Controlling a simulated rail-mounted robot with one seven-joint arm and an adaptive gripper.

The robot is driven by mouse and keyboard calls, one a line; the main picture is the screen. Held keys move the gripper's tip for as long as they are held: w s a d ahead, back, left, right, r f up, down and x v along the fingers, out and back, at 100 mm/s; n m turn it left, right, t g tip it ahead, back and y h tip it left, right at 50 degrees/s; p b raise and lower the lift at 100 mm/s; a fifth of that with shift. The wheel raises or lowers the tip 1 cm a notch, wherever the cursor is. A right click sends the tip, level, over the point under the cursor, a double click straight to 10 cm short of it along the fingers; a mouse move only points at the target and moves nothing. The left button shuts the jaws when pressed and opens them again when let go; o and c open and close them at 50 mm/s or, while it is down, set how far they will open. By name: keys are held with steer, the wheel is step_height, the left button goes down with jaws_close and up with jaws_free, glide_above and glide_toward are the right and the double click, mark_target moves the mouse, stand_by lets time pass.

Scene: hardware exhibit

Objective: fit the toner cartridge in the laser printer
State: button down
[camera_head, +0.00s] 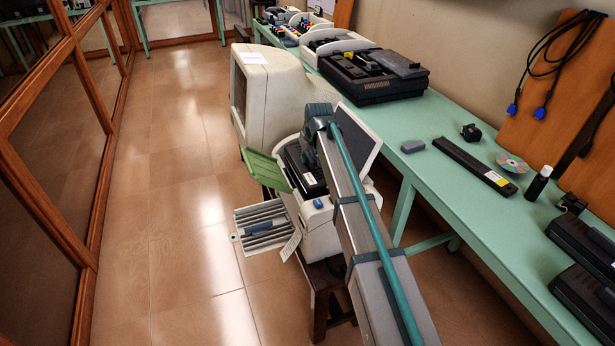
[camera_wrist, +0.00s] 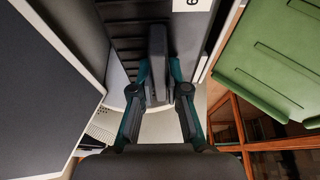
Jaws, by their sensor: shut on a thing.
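The laser printer (camera_head: 321,215) is a pale boxy machine on a dark wooden stool. Its grey lid (camera_head: 357,135) is raised and its green flap (camera_head: 266,169) hangs open on the left; the flap also shows in the wrist view (camera_wrist: 275,60). A black toner cartridge (camera_head: 311,182) with a white label lies in or over the printer's top opening; I cannot tell how deep it sits. In the wrist view my gripper (camera_wrist: 158,75) is shut on an upright dark grey grip of the cartridge (camera_wrist: 157,45). My arm hides part of the opening in the head view.
A slatted tray (camera_head: 262,227) sticks out at the printer's lower left. A bulky cream monitor (camera_head: 265,90) stands close behind. The green table (camera_head: 440,205) on the right holds a black case (camera_head: 372,85), a dark bar (camera_head: 474,166) and a disc (camera_head: 512,162). The left floor is clear.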

mark_target(312, 162)
steer(key=shift+f+p, duration=0.55)
steer(key=shift+f, duration=4.05)
steer(key=shift+f, duration=0.4)
steer(key=c, duration=1.2)
jaws_free()
steer(key=shift+r, duration=0.5)
steer(key=b+v, duration=0.1)
steer(key=v, duration=1)
steer(key=shift+r, duration=0.2)
steer(key=shift+s+d+r, duration=0.1)
steer(key=shift+r, duration=0.1)
